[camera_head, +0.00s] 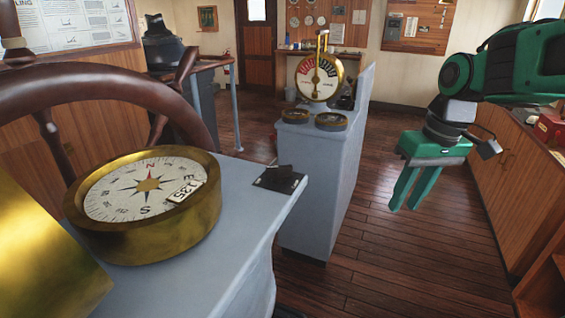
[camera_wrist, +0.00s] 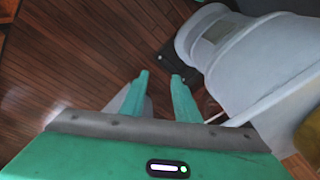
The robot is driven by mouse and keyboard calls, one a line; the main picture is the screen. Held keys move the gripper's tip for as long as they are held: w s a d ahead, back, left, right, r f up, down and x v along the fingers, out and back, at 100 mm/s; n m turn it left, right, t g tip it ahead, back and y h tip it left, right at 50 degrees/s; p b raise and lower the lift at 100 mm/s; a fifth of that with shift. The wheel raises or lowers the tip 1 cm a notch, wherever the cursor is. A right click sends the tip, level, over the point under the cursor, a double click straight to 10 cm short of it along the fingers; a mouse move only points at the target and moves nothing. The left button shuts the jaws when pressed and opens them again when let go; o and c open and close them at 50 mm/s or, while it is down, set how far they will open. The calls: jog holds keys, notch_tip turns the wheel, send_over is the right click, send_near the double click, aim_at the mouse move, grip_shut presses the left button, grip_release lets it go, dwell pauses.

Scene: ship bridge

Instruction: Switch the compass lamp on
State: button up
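The compass (camera_head: 148,200) is a brass bowl with a white dial, at the left of the head view on a grey stand top (camera_head: 235,190). A small dark plate with a raised black switch-like piece (camera_head: 280,178) sits at that top's right corner. Its switch position is too small to tell. I see no clear lamp glow at the compass. My green gripper (camera_head: 405,205) hangs in the air at the right, fingers pointing down, well apart from the compass and switch. In the wrist view my gripper (camera_wrist: 161,77) has its fingers apart with nothing between them.
A brown ship's wheel (camera_head: 105,88) rises behind the compass. A grey pedestal (camera_head: 320,180) with a brass telegraph (camera_head: 319,76) stands between the compass stand and my gripper. Wooden cabinets (camera_head: 505,160) line the right side. The plank floor (camera_head: 400,260) below my gripper is clear.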

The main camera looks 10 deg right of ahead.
jog(key=w+a+r+n+y, duration=0.2)
jog(key=w+a+r+n, duration=0.65)
jog(key=w+a, duration=0.3)
jog(key=n+g+y, duration=0.1)
jog(key=n, duration=0.7)
send_near(281, 166)
jog(key=x, duration=0.9)
jog(key=shift+a, duration=0.1)
jog(key=shift+c, duration=0.6)
grip_shut()
